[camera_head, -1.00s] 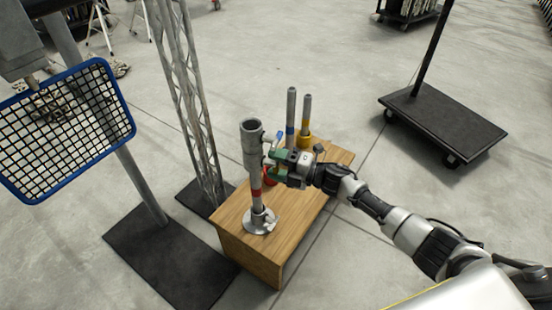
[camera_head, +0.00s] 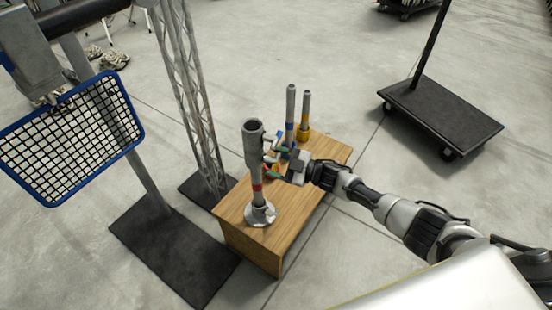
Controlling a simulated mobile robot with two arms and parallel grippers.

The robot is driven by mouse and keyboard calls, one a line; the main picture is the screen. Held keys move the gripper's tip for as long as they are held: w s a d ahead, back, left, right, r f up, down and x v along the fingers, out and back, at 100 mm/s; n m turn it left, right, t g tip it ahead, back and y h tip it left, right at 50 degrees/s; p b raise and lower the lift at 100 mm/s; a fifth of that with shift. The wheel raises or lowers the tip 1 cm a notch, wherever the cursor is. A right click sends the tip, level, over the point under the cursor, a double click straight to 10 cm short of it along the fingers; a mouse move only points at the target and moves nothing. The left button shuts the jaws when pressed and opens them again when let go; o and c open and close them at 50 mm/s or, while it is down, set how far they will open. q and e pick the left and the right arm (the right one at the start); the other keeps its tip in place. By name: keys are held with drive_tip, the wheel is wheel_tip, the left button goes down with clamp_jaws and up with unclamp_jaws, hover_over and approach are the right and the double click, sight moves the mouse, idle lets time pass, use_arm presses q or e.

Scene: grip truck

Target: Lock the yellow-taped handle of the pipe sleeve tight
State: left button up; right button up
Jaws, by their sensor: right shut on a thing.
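A grey upright pipe (camera_head: 257,177) with a red band stands on a round metal base (camera_head: 260,214) on the wooden box. A wider grey sleeve (camera_head: 253,143) sits around its upper part, with small handles on its right side. My right gripper (camera_head: 274,153) is at the sleeve's right side, shut on a handle there. The fingers largely hide that handle, and I cannot make out yellow tape on it. My left gripper is not in view.
Behind the gripper, two thinner pipes stand on the wooden box (camera_head: 244,238), one with a blue band (camera_head: 290,110) and one in a yellow base (camera_head: 304,133). A lattice truss (camera_head: 192,100) and a blue-framed grid (camera_head: 137,115) stand left. A black cart (camera_head: 440,115) is at right.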

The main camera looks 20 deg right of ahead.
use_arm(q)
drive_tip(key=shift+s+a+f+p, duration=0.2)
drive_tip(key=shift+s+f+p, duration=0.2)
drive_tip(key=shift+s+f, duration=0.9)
use_arm(e)
drive_tip(key=shift+m, duration=2)
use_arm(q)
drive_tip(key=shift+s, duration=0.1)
use_arm(e)
drive_tip(key=o, duration=0.9)
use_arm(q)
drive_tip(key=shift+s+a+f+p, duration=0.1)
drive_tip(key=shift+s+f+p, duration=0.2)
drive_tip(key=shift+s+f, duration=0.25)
use_arm(e)
drive_tip(key=v, duration=1.1)
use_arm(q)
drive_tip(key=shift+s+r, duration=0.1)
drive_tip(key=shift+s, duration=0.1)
